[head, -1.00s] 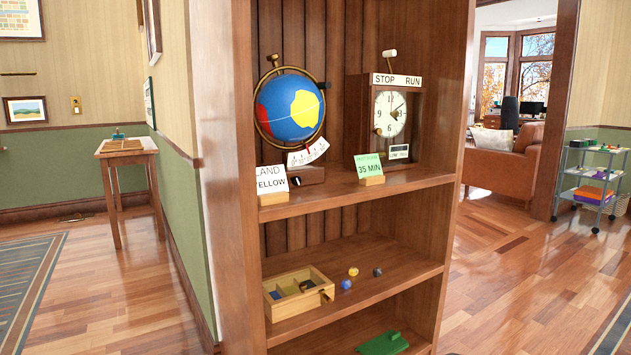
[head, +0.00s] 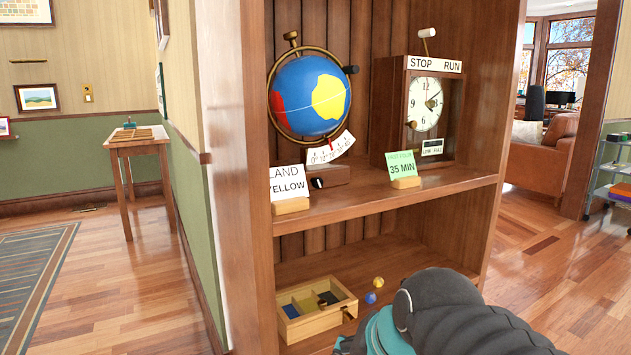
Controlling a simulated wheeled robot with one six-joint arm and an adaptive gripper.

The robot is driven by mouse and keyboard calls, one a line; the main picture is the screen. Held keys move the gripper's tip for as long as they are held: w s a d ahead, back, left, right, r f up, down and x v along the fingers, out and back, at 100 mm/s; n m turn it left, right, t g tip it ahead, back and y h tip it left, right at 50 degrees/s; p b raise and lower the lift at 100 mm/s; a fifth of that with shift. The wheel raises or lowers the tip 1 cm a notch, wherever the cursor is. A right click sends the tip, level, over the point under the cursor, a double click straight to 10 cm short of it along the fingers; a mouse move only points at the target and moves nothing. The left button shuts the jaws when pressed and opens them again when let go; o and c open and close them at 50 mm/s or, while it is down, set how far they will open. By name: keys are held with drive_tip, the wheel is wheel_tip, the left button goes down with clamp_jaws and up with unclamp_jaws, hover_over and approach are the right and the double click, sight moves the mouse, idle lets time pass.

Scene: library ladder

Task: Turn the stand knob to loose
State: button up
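The globe (head: 300,97) stands on the upper shelf at its left, in a brass ring, with blue sea and red and yellow land. A white scale card with a red pointer (head: 331,147) sits below it. The wooden stand base (head: 338,174) has a small dark knob with a white mark (head: 317,183) on its front, partly beside the card reading "LAND YELLOW" (head: 287,183). I cannot read a loose or tight label there. Part of my arm shows at the bottom right, below the upper shelf; my gripper's fingers are not in view.
A clock box (head: 424,107) marked STOP and RUN stands right of the globe, with a green "35 MIN" card (head: 403,166) in front. The lower shelf holds a wooden divided tray (head: 328,319) and small balls (head: 370,297). The shelf's left side panel (head: 238,190) bounds the left.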

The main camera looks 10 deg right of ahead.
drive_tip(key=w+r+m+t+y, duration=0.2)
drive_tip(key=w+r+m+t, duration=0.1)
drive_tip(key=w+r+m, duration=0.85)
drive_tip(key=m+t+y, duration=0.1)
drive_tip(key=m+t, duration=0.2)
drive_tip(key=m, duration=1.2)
approach(319, 181)
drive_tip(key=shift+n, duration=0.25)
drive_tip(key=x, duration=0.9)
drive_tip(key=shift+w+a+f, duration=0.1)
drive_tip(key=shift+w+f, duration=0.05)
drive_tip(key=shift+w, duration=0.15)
